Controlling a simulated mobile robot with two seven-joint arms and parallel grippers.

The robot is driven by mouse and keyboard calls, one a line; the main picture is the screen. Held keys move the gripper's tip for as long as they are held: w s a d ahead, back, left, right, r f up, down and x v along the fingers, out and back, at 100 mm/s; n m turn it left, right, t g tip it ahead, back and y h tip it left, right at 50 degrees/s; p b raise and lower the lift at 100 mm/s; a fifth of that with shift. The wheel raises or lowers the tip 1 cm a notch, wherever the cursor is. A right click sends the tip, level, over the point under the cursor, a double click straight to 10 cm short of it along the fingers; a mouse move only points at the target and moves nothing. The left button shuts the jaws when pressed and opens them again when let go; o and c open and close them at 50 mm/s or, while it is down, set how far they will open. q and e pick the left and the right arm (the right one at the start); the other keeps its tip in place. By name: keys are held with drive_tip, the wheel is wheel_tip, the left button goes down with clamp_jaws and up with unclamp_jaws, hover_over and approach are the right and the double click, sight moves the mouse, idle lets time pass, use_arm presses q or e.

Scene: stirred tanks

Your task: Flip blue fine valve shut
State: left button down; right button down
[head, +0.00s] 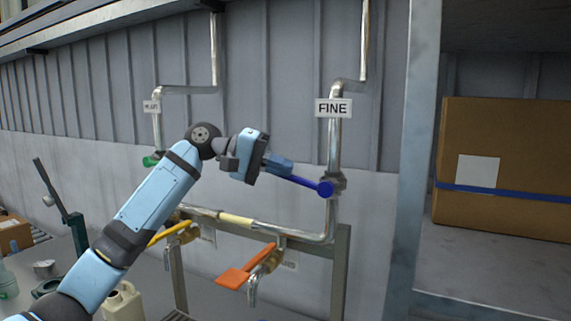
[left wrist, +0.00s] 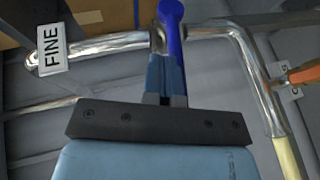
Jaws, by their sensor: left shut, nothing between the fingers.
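The blue fine valve has a blue lever with a round hub (head: 325,188) on the vertical steel pipe below the FINE sign (head: 333,108). The lever sticks out to the left, across the pipe, sloping slightly up toward my left gripper (head: 286,168). My left gripper is shut with nothing held, its fingertips at the lever's free end; I cannot tell if they touch. In the left wrist view the blue lever (left wrist: 172,28) runs straight on beyond the closed fingers (left wrist: 164,72), which hide its near part. My right gripper is not in view.
An orange lever (head: 238,276) and a yellow lever (head: 168,233) sit on lower valves. A green handle (head: 150,161) is on the left pipe, behind my arm. A metal post (head: 408,170) and a shelf with a cardboard box (head: 505,135) stand at right.

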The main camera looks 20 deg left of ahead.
use_arm(q)
drive_tip(key=shift+w+a+f+h, duration=0.1)
drive_tip(key=shift+a+f+h, duration=0.05)
drive_tip(key=shift+f+h, duration=0.3)
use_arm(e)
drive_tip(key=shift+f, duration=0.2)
